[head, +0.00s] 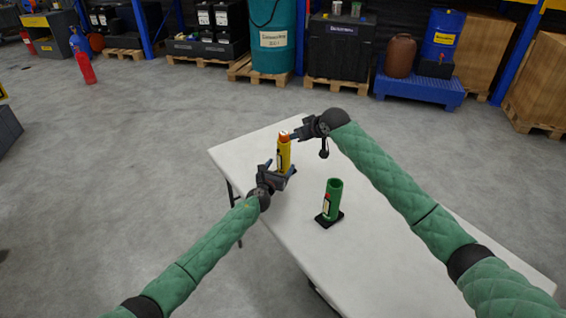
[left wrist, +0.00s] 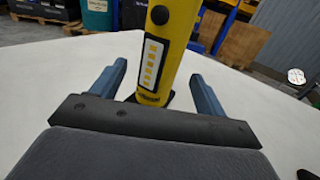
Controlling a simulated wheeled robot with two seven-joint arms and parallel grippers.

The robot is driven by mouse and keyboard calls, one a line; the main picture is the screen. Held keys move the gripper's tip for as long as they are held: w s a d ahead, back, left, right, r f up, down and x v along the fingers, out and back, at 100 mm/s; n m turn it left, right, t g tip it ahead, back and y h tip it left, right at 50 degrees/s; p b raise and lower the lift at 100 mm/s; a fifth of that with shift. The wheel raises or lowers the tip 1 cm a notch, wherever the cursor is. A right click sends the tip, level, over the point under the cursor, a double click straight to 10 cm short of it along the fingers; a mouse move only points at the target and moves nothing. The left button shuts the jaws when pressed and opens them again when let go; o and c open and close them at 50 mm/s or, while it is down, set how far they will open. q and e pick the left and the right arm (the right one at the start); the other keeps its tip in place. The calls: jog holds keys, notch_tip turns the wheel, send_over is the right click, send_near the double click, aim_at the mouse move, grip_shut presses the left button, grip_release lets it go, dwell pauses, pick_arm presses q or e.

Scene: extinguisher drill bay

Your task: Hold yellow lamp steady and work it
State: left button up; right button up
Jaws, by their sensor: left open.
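The yellow lamp (head: 284,156) stands upright on the white table, with an orange top (head: 284,135). In the left wrist view the lamp (left wrist: 167,40) rises on a dark base, with a light panel and a dark round button facing me. My left gripper (head: 279,172) is open, its blue fingers (left wrist: 160,85) on either side of the lamp's lower part, with gaps showing. My right gripper (head: 293,136) is at the lamp's top from the right, with a fingertip near the orange part. I cannot tell whether it touches or how far its jaws are apart.
A green cylinder (head: 333,200) with a red mark stands on a black base on the table, right of the lamp. The white table (head: 390,255) is otherwise clear.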

aim_at(282, 164)
pick_arm(q)
jog(key=shift+x, duration=2.65)
